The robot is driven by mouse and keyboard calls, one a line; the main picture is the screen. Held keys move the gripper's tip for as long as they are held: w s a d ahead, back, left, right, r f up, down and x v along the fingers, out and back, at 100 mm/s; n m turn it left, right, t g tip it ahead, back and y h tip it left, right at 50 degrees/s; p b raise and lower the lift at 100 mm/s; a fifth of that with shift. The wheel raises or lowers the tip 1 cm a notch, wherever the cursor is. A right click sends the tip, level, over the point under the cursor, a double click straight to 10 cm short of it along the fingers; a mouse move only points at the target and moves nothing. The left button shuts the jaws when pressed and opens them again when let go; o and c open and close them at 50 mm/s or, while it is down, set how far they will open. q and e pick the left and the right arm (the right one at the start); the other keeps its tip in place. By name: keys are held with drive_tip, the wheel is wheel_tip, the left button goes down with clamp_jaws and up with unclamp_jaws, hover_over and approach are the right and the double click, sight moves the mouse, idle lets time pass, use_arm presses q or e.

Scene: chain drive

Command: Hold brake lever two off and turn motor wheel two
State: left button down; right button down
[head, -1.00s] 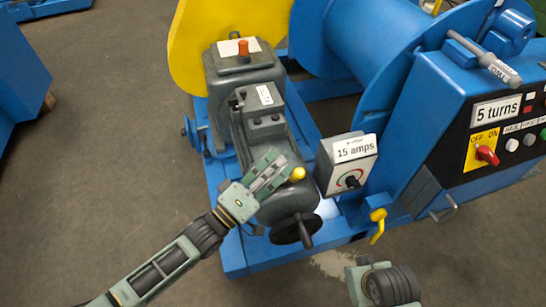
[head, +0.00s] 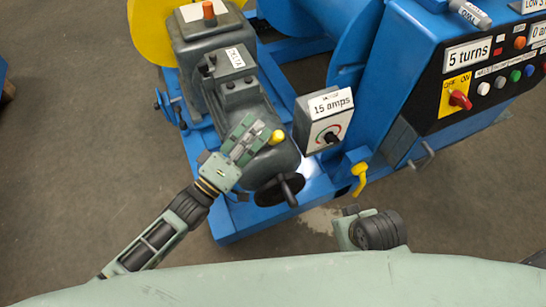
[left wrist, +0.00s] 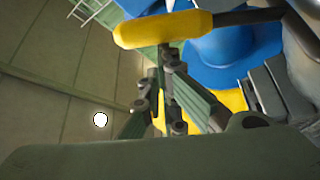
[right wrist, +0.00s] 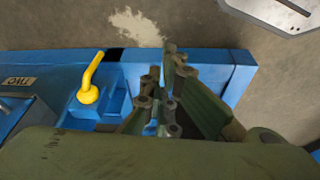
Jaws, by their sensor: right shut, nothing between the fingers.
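The brake lever's yellow grip (head: 278,137) sticks out beside the grey motor housing. It shows large across the top of the left wrist view (left wrist: 160,30). My left gripper (head: 251,125) is beside the grip. Its fingers look closed together, with the grip just past their tips, not between them; whether they touch it I cannot tell. The motor wheel (head: 266,193) is a black handwheel with a crank knob at the motor's near end. My right gripper (right wrist: 168,50) is shut and empty, right of the wheel; its fingers are mostly hidden in the head view.
A grey box (head: 325,120) reading "15 amps" stands right of the motor. A yellow bent handle (head: 360,178) is on the blue base frame (head: 232,228) near my right gripper. A blue control panel (head: 430,100) is at the right. The near floor is clear.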

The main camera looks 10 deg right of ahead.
sight(292, 197)
drive_tip(key=c, duration=2.4)
unclamp_jaws()
drive_tip(key=shift+a, duration=0.1)
drive_tip(key=o, duration=0.7)
drive_tip(key=shift+y, duration=0.9)
drive_tip(key=w+a+r, duration=0.1)
drive_tip(key=r, duration=0.1)
drive_tip(key=w+a+r, duration=0.2)
drive_tip(key=r, duration=0.1)
drive_tip(key=w+a+r, duration=0.2)
drive_tip(key=r, duration=0.1)
drive_tip(key=shift+w, duration=0.1)
drive_tip(key=shift+o, duration=0.6)
drive_tip(key=w+a+r+n+y, duration=0.1)
drive_tip(key=a+r, duration=0.2)
drive_tip(key=r, duration=0.3)
drive_tip(key=shift+w, duration=0.1)
drive_tip(key=shift+f, duration=0.15)
drive_tip(key=x, duration=1.2)
drive_tip(key=shift+w+a, duration=0.2)
clamp_jaws()
